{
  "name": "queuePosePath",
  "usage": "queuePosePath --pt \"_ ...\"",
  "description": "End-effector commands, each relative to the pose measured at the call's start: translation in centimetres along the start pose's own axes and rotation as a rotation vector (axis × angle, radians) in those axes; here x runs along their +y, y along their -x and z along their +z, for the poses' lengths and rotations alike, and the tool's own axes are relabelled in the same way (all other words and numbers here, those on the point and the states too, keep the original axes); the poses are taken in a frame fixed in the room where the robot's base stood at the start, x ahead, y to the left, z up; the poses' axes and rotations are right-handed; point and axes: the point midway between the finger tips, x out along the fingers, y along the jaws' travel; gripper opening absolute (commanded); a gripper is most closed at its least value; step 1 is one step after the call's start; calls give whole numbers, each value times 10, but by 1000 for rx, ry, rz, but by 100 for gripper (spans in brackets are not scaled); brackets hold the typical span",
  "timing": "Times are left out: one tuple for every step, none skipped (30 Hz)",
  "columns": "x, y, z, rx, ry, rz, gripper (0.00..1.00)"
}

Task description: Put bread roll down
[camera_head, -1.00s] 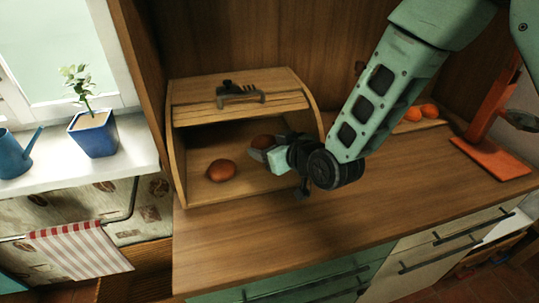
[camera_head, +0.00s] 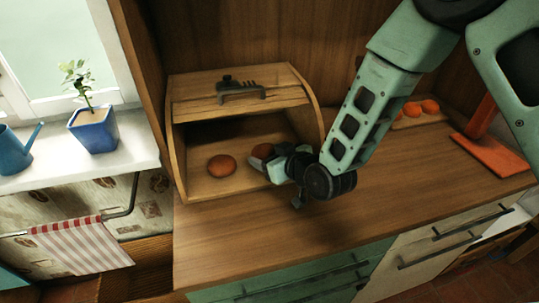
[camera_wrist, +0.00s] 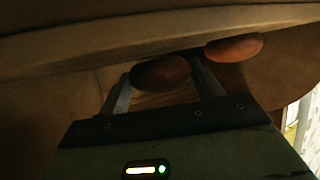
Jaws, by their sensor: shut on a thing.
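A bread roll (camera_head: 262,151), brown and round, is between the fingers of my gripper (camera_head: 259,157), inside the open wooden bread box (camera_head: 175,165). The wrist view shows this roll (camera_wrist: 160,73) between the two fingers of my gripper (camera_wrist: 162,84), which is shut on it. A second roll (camera_head: 221,166) lies on the box floor to the left of the held one; it also shows in the wrist view (camera_wrist: 234,47). I cannot tell whether the held roll touches the box floor. My wrist hides the box's front right part.
The box's raised lid with a dark handle (camera_head: 241,94) is above my gripper, and its side walls stand close. The wooden counter (camera_head: 260,240) in front is clear. Oranges (camera_head: 421,108) on a board and an orange stand (camera_head: 490,150) are at the right.

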Motion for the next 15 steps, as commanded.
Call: queuePosePath --pt "0 -1 3 0 0 0 43" --pt "0 -1 3 0 0 0 43" --pt "0 -2 4 0 0 0 43" --pt "0 -2 5 0 0 0 43" --pt "0 -2 6 -1 0 0 43" --pt "0 -2 6 -1 0 0 43" --pt "0 -2 6 -2 0 0 43" --pt "0 -2 6 -3 0 0 68" --pt "0 -2 6 -4 0 0 79" --pt "0 -2 7 -4 0 0 87" --pt "0 -2 7 -5 0 0 87" --pt "0 -2 8 -5 0 0 87" --pt "0 -2 8 -6 0 0 87" --pt "0 -2 8 -7 -1 0 87" --pt "0 -2 9 -7 -1 0 87"
